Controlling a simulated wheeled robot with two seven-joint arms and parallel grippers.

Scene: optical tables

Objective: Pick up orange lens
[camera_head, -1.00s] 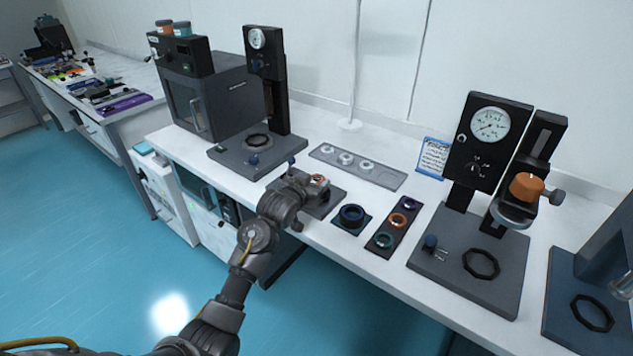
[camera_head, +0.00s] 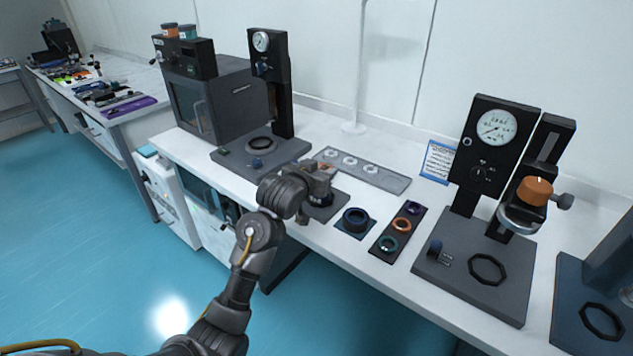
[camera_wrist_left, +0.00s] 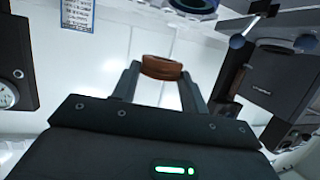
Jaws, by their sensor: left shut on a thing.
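My left gripper (camera_head: 321,178) is shut on the orange lens (camera_wrist_left: 162,68), a small orange-brown ring-like piece. In the left wrist view the lens sits between the two fingertips, seen from the side. In the head view only a bit of orange shows at the fingers. The gripper is above a dark grey base (camera_head: 335,209) with a dark round seat, partly hidden by the hand. Another orange-rimmed ring (camera_head: 401,225) lies in a black tray (camera_head: 375,250) to the right, between a purple and a green one. My right gripper is not in view.
A dark ring on a blue pad (camera_head: 355,222) lies right of the hand. A grey strip (camera_head: 390,181) with white rings lies behind. A gauge press (camera_head: 490,150) with an orange knob stands right; another press (camera_head: 268,90) and an oven (camera_head: 215,100) stand left.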

